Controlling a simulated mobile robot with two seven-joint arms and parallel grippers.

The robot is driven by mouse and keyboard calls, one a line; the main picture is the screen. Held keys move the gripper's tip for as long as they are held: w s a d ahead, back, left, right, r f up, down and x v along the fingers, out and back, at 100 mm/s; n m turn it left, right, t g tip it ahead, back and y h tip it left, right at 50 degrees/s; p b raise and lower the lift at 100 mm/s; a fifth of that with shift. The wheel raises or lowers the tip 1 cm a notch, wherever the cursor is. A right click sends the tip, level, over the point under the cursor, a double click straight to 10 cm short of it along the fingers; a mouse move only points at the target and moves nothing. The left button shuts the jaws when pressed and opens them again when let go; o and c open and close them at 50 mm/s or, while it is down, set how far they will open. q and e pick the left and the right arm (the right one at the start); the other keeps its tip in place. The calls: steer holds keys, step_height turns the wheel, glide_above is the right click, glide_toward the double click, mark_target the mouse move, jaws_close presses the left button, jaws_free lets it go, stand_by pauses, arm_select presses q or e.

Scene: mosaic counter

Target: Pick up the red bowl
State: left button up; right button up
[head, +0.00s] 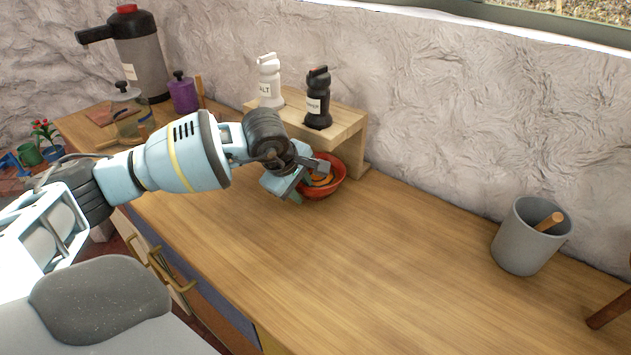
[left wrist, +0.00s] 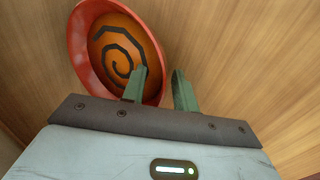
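The red bowl (head: 338,181) sits on the wooden counter, in front of the small wooden shelf. In the left wrist view the bowl (left wrist: 83,58) shows an orange inside with a dark spiral. My left gripper (head: 306,182) is at the bowl's near left side and hides part of it. In the left wrist view its two green fingers (left wrist: 158,88) are apart. One finger overlaps the bowl's inside and the other is beyond the rim, over the counter. The rim passes between them; I cannot tell whether they touch it. My right gripper is not in view.
The wooden shelf (head: 349,135) behind the bowl bears a white salt mill (head: 269,82) and a black mill (head: 318,100). A grey pot (head: 522,240) stands at the right. The counter's middle (head: 390,260) is clear.

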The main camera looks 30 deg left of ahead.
arm_select(q)
steer(key=shift+w+f, duration=0.1)
steer(key=shift+f, duration=0.15)
steer(key=shift+c, duration=0.4)
jaws_close()
steer(key=shift+r, duration=0.2)
